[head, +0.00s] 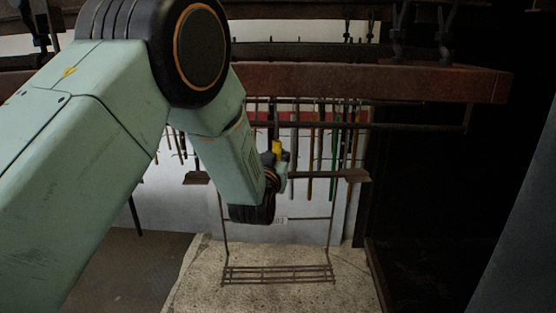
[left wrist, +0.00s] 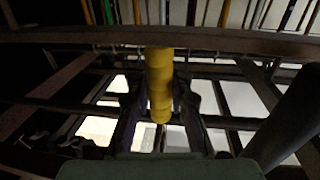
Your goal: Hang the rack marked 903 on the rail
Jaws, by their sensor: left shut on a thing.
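My left gripper (head: 280,165) is shut on a yellow grip (head: 277,148). In the left wrist view the yellow grip (left wrist: 160,85) stands between the two fingers (left wrist: 160,112). A thin wire rack (head: 278,274) with two uprights and a barred bottom shelf hangs below the gripper. A small pale tag (head: 281,219) is on its crossbar; its number is too small to read surely. My forearm hides the rack's upper left part. A dark horizontal rail (head: 410,126) runs under the rusty beam, behind or near the grip. I cannot tell whether the rack touches it. My right gripper is out of view.
A rusty beam (head: 420,82) crosses above, with dark clamps hanging over it. Several long tools (head: 334,160) hang on the white wall behind. A pale slab (head: 205,285) lies below the rack. The right side is dark.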

